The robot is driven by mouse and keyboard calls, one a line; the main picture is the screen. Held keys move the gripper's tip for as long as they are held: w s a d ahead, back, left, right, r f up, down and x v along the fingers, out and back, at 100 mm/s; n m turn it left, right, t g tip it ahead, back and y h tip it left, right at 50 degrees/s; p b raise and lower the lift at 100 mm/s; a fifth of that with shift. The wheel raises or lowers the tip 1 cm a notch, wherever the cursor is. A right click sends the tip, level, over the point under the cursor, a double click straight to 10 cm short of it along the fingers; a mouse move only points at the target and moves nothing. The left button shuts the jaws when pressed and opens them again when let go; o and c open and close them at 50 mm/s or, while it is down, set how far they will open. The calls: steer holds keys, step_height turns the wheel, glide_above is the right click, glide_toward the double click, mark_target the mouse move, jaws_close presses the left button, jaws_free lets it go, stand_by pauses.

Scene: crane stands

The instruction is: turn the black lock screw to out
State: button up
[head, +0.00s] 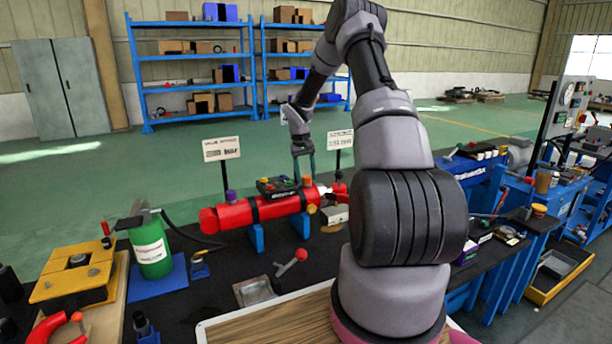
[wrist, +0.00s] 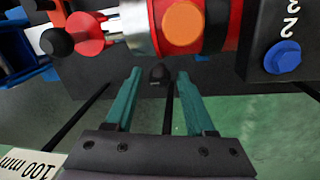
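A small black knob (wrist: 158,73), which looks like the lock screw, shows in the wrist view. It lies between and slightly beyond the tips of my gripper (wrist: 160,82). The two teal fingers are apart, with a gap on each side of the knob, so my gripper is open. In the head view my gripper (head: 304,160) points down over the right part of a red cylinder (head: 250,211). The black knob cannot be made out there.
The wrist view shows an orange cap (wrist: 184,22), a blue knob (wrist: 283,56) and a black ball (wrist: 57,42) close by. In the head view, white signs (head: 221,148) stand behind the cylinder.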

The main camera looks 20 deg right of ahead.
jaws_close()
steer(key=shift+d+n, duration=0.1)
steer(key=shift+n, duration=0.3)
steer(key=shift+d+n+y, duration=0.15)
steer(key=shift+n+y, duration=0.75)
steer(key=shift+n, duration=0.3)
steer(key=n+y, duration=0.1)
steer(key=n, duration=0.2)
steer(key=shift+d+y, duration=0.1)
steer(key=shift+y, duration=0.3)
steer(key=n+g+y, duration=0.1)
steer(key=n, duration=0.2)
steer(key=n+g+y, duration=0.1)
steer(key=n, duration=0.2)
steer(key=shift+w+d+n+y, duration=0.2)
steer(key=shift+n+y, duration=0.1)
steer(key=shift+g, duration=0.3)
steer(key=shift+o, duration=1.6)
jaws_free()
steer(key=shift+f, duration=0.1)
